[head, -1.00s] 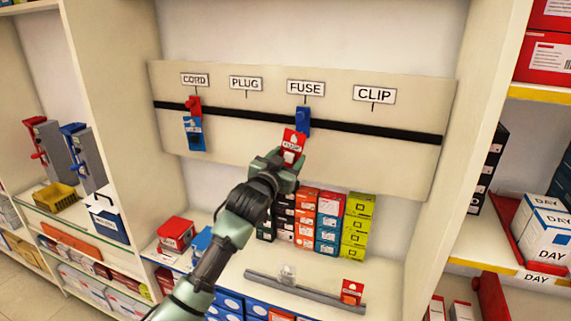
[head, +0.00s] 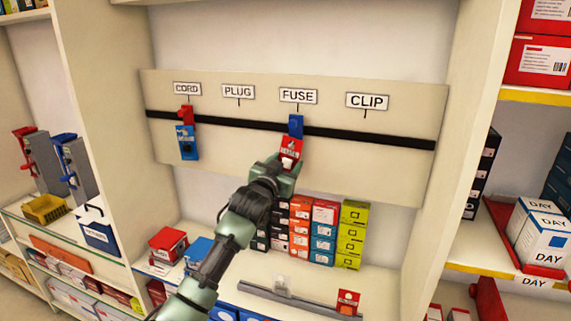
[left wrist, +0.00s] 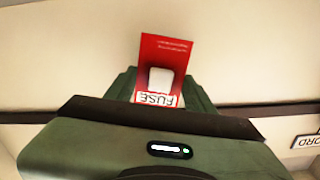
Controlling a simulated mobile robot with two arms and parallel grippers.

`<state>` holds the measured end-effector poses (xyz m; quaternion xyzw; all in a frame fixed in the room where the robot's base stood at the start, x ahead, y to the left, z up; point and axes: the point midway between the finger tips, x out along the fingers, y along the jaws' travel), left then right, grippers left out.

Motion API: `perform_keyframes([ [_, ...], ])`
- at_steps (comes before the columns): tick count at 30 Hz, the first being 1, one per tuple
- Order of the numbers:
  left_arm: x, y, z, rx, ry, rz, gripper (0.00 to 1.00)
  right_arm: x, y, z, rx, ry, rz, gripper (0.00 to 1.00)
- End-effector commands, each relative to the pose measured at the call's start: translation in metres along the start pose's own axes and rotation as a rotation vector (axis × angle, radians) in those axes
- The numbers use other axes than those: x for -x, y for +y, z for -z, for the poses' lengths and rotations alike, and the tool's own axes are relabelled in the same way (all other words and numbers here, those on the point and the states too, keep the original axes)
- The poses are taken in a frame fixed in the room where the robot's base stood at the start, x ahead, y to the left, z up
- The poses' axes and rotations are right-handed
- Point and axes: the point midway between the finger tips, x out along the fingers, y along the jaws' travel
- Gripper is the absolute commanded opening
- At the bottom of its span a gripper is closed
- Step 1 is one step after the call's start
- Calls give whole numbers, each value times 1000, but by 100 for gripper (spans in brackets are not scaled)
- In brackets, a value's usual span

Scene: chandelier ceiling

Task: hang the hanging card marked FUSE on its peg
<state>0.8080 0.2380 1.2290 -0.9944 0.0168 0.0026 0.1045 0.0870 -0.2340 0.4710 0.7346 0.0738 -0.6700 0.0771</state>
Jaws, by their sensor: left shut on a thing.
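The red card marked FUSE (head: 291,147) is in my left gripper (head: 289,163), held upright in front of the cream board (head: 390,145). In the left wrist view the card (left wrist: 177,58) stands between the fingers, its lettering upside down. A blue peg (head: 296,122) sits on the black rail under the FUSE label (head: 298,96). The card's top edge is at the peg's lower end in the head view; I cannot tell whether they touch. My left gripper is shut on the card. My right gripper is not in view.
A blue card (head: 187,143) hangs from a red peg (head: 186,114) under CORD. No peg shows under PLUG or CLIP. Stacked small boxes (head: 323,230) stand below the board. A grey strip (head: 300,304) with a red card (head: 347,301) lies on the shelf.

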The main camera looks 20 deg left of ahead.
Motion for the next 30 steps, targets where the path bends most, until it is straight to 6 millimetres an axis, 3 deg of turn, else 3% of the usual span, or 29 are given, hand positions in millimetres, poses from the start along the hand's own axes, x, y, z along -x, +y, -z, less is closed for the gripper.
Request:
perform_keyframes([
  [13, 0, 0, 0, 0, 0, 0, 31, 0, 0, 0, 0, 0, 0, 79],
  [14, 0, 0, 0, 0, 0, 0, 59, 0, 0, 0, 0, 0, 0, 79],
  [16, 0, 0, 0, 0, 0, 0, 79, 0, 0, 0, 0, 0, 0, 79],
  [30, 1, 0, 0, 0, 0, 0, 79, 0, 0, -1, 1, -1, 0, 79],
])
